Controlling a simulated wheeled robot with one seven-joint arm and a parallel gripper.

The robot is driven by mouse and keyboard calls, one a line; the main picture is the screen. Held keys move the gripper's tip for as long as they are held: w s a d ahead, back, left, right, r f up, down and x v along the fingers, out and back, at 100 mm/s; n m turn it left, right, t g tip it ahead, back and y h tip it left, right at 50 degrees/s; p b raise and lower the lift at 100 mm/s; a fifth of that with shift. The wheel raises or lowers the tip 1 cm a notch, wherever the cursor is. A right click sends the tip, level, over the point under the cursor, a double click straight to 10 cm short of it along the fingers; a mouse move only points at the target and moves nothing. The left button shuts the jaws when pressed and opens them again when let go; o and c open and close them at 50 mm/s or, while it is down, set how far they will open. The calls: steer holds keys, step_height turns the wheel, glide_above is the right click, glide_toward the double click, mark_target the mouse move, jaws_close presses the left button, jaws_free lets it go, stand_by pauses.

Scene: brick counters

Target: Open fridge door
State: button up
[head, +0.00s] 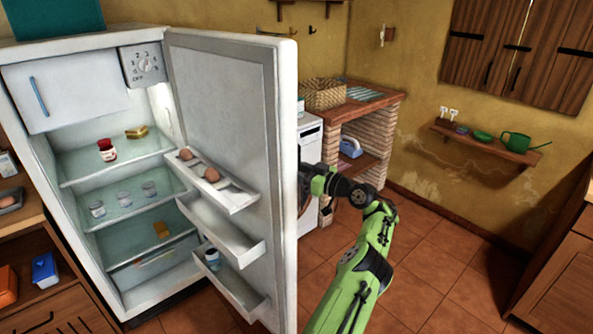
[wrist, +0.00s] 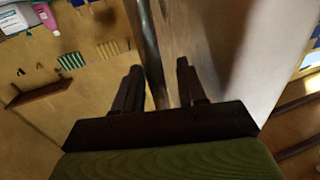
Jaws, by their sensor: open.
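The white fridge (head: 22,110) stands on the left in the head view. Its door (head: 225,100) is swung wide open to the right, showing its inner face and shelves. My gripper (wrist: 159,66) is at the outer side of the door, near its free edge. In the head view the door hides the fingertips, and only the green and black hand shows. In the wrist view the two dark fingers are apart. A long dark, shiny strip (wrist: 150,35) runs between them beside a pale panel. I cannot tell whether they touch it.
Eggs (head: 211,174) and a jar (head: 212,256) sit in the door shelves. A red jar (head: 107,150) and several other items stand inside the fridge. A white appliance (head: 310,160) and a brick counter (head: 372,135) are behind the door. Tiled floor (head: 440,260) is clear on the right.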

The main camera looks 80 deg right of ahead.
steer(key=p+v, duration=0.2)
steer(key=v, duration=1.3)
steer(key=shift+s, duration=0.2)
